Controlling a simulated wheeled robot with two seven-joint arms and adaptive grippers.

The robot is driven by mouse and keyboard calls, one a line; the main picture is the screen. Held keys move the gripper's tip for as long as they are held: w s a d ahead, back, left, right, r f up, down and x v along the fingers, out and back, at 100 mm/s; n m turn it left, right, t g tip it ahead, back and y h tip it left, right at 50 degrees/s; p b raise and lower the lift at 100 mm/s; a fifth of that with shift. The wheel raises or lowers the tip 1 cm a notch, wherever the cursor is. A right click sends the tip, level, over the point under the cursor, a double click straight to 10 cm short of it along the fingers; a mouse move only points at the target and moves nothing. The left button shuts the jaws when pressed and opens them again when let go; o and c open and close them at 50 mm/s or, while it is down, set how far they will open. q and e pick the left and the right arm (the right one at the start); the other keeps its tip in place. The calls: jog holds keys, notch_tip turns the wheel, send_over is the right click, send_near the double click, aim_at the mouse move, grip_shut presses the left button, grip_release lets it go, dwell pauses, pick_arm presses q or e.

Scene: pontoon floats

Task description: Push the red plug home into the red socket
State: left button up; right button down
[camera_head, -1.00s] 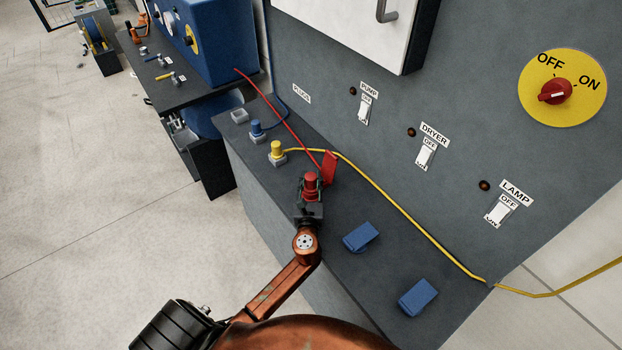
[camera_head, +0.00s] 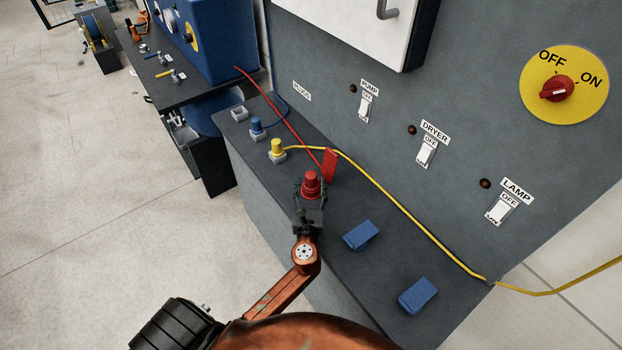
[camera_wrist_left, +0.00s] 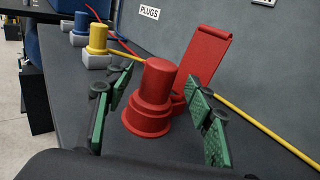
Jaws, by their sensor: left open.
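The red plug (camera_head: 311,184) stands upright on the grey bench top, with a stepped cap and a wide lower rim in the left wrist view (camera_wrist_left: 155,88). A red flap (camera_head: 329,165) stands raised right behind it, with a red part low between them. I take these for the red socket; the plug hides most of it, so I cannot tell how deep the plug sits. My left gripper (camera_head: 310,193) is open around the plug. Its green-padded fingers stand on both sides, apart from the plug, in the left wrist view (camera_wrist_left: 161,118). My right gripper is not in view.
A yellow plug (camera_head: 277,149) and a blue plug (camera_head: 257,129) stand in grey sockets farther along the bench. A red cord (camera_head: 281,115) and yellow cord (camera_head: 401,216) run near my gripper. Two blue covers (camera_head: 361,235) (camera_head: 417,296) lie to the right. The switch panel (camera_head: 385,170) rises behind.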

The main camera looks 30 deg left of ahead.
pick_arm(q)
jog(key=v, duration=0.8)
jog(key=shift+s+d+r, duration=0.1)
jog(key=shift+s, duration=0.15)
